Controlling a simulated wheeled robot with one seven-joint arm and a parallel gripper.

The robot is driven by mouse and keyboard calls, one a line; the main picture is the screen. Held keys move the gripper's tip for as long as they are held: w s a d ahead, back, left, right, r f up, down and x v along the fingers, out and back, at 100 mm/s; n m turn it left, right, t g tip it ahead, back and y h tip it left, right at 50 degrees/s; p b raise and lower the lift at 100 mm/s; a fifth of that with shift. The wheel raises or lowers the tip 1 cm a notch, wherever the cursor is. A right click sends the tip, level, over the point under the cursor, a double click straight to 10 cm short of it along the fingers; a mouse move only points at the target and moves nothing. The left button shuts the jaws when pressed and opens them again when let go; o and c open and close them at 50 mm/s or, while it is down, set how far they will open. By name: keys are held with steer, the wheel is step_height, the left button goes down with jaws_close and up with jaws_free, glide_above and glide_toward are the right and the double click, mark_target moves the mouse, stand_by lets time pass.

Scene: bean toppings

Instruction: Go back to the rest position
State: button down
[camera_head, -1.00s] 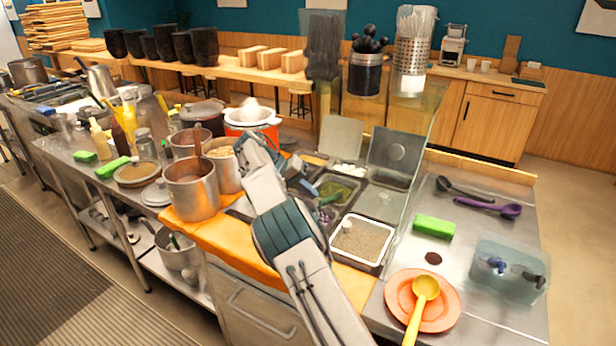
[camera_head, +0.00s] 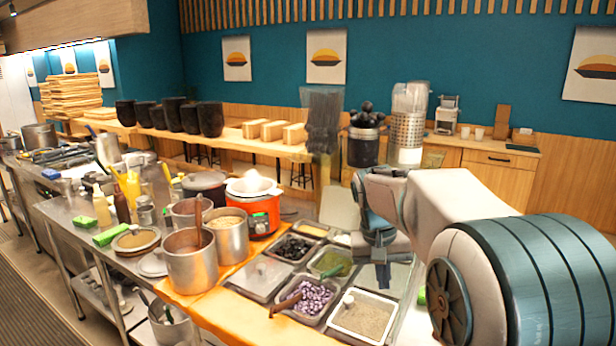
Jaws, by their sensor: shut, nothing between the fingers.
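My gripper (camera_head: 383,272) shows at the right of centre, pointing down above the back right of the topping trays. It is shut and empty, and its fingertips are small and dark here. My arm folds across the right side and hides much of the counter there. Below and left of the gripper stand a tray of purple-white chopped topping (camera_head: 312,297), a tray of greyish grain topping (camera_head: 362,318) and a tray of green topping (camera_head: 332,262).
Steel pots (camera_head: 191,262) and an orange cooker (camera_head: 253,208) stand left of the trays. A tray of black topping (camera_head: 292,248) and a steel lid (camera_head: 262,275) lie beside them. Black utensils in a holder (camera_head: 365,148) and a perforated steel holder (camera_head: 405,145) stand behind the gripper.

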steer(key=s+f+t+y, duration=0.1)
steer(key=s+f, duration=0.1)
steer(key=s, duration=0.9)
steer(key=s+f+n+t+y, duration=0.1)
steer(key=s+f, duration=0.2)
steer(key=s, duration=0.8)
steer(key=shift+s+a+t, duration=0.2)
steer(key=shift+s+t, duration=0.05)
steer(key=shift+t, duration=0.05)
steer(key=shift+n, duration=0.3)
